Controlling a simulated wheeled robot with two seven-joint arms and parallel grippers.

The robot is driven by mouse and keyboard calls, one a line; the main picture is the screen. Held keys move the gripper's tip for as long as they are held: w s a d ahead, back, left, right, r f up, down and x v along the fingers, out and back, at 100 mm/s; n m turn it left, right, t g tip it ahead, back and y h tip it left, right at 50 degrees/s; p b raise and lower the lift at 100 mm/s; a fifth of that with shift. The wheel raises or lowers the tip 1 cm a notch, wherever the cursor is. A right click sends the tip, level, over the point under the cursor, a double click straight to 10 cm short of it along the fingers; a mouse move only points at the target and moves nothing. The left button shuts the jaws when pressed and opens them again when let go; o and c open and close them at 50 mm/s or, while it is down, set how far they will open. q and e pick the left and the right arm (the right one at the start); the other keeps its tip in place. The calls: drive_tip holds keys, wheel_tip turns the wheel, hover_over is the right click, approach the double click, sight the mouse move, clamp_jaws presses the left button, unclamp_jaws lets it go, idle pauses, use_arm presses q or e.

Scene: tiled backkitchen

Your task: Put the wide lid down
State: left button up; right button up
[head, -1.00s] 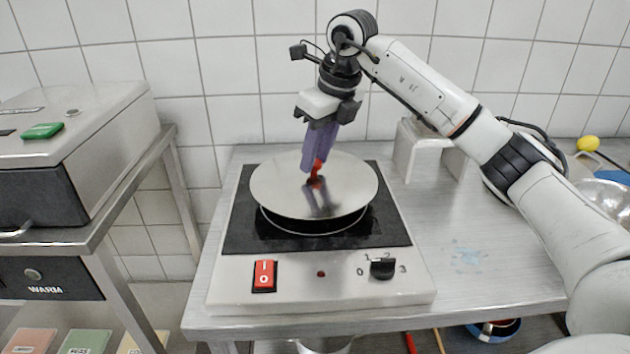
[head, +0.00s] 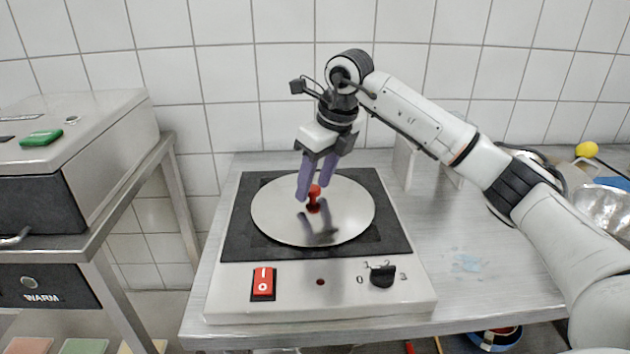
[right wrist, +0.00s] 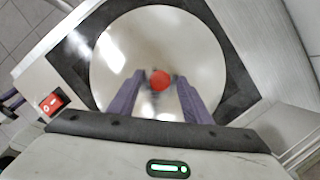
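The wide lid (head: 275,212) is a shiny round metal disc with a red knob (head: 314,192) at its middle. It lies flat over the black hotplate surface (head: 397,235); what is directly under it is hidden. My right gripper (head: 313,194) is above the lid with its purple fingers apart on either side of the knob. In the right wrist view the lid (right wrist: 120,50) fills the middle, and the red knob (right wrist: 160,80) sits between the open fingers with gaps beside it.
The hotplate has a red switch (head: 263,283) and a black dial (head: 382,275) on its front. A grey steel box (head: 80,130) stands on a side table at left. A white bracket (head: 405,165) stands behind right.

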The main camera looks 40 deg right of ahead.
drive_tip(key=shift+r, duration=0.15)
drive_tip(key=p+v, duration=0.1)
drive_tip(key=v, duration=1.1)
